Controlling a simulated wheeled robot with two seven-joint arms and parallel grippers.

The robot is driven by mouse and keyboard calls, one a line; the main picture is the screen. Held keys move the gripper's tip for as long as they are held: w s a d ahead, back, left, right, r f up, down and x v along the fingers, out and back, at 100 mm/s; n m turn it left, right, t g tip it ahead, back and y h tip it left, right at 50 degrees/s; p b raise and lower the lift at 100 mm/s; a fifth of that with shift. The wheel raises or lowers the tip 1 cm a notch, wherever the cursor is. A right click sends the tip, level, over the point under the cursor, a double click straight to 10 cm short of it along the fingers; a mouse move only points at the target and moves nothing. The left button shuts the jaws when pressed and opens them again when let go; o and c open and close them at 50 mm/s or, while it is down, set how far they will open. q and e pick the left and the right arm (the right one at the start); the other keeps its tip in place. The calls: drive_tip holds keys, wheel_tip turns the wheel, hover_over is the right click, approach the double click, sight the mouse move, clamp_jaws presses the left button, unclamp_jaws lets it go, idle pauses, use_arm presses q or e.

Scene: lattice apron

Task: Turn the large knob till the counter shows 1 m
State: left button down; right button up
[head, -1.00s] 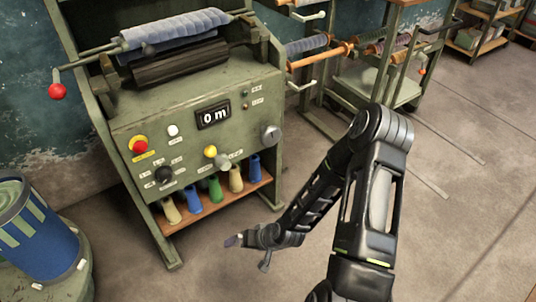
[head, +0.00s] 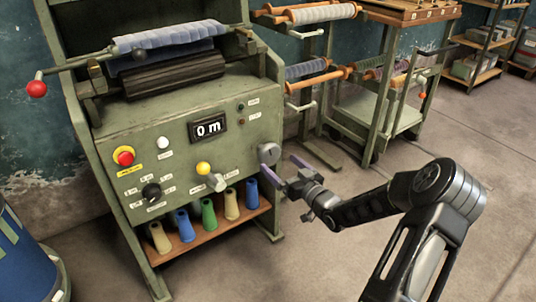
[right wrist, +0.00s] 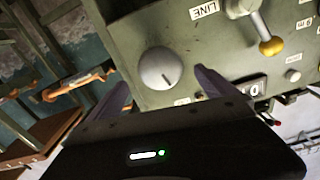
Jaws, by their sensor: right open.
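The large grey knob (head: 269,153) is on the right end of the green machine's sloped panel. It also shows in the right wrist view (right wrist: 160,68), a round disc with a dark mark near its edge. The counter (head: 208,127) reads 0 m in the head view. My right gripper (head: 283,168) is open just in front of the knob, a little to its right. In the right wrist view its two fingers (right wrist: 165,92) stand apart on either side below the knob, with nothing between them. My left gripper is out of view.
A yellow-tipped lever (head: 210,176), a red button (head: 123,157) and a black knob (head: 151,192) share the panel. Several coloured cones stand on a shelf (head: 208,234) below. A rack with rolls (head: 318,73) stands right of the machine. The floor in front is clear.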

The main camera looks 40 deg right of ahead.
sight(271, 157)
drive_tip(key=w+b, duration=0.1)
drive_tip(key=w, duration=0.5)
drive_tip(key=shift+w+f+b, duration=0.15)
drive_tip(key=shift+w+b, duration=0.1)
drive_tip(key=shift+b, duration=0.15)
drive_tip(key=shift+w, duration=0.6)
drive_tip(key=c, duration=1.4)
